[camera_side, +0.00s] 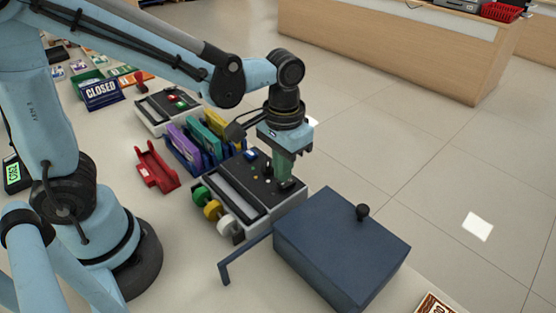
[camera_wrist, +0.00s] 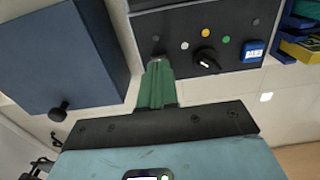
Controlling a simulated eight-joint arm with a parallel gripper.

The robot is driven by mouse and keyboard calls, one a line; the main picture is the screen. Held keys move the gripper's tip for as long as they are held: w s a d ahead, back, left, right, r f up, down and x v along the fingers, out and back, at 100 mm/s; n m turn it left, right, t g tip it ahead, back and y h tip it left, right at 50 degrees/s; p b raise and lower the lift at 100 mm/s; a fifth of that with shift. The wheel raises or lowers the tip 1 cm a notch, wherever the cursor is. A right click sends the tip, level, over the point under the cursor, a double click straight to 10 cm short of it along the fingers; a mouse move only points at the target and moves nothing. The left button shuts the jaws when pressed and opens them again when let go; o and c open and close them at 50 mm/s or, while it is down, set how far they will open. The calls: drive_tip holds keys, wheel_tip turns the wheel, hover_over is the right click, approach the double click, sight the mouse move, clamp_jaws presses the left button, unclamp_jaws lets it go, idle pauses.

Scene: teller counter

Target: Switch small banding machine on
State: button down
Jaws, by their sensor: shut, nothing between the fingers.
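The banding machine (camera_side: 240,194) stands mid-counter, a grey body with a black top panel. In the wrist view its black panel (camera_wrist: 210,25) carries a black rotary knob (camera_wrist: 207,62), small yellow, white and green round marks, and a blue label (camera_wrist: 253,51). A small dark fitting with a pale tip (camera_wrist: 157,57) sits at the panel's edge, right by my fingertips. My gripper (camera_side: 284,181) points down over the panel's right end, its green fingers shut and empty. The fingers also show in the wrist view (camera_wrist: 158,68). Whether they touch the fitting, I cannot tell; they partly hide it.
A dark blue box (camera_side: 335,245) with a black knob stands close beside the machine. White, yellow and green rolls (camera_side: 213,210) are at its front. Coloured holders (camera_side: 196,145), a red tray (camera_side: 156,167) and another machine (camera_side: 166,110) lie behind and left.

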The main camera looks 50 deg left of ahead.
drive_tip(key=shift+f, duration=0.85)
idle(0.6)
drive_tip(key=shift+r, duration=3.5)
drive_tip(key=s+a+t, duration=0.3)
drive_tip(key=a+t, duration=0.4)
drive_tip(key=a, duration=0.1)
drive_tip(key=shift+s+a+r, duration=0.15)
drive_tip(key=shift+a+r, duration=0.1)
drive_tip(key=shift+r, duration=0.15)
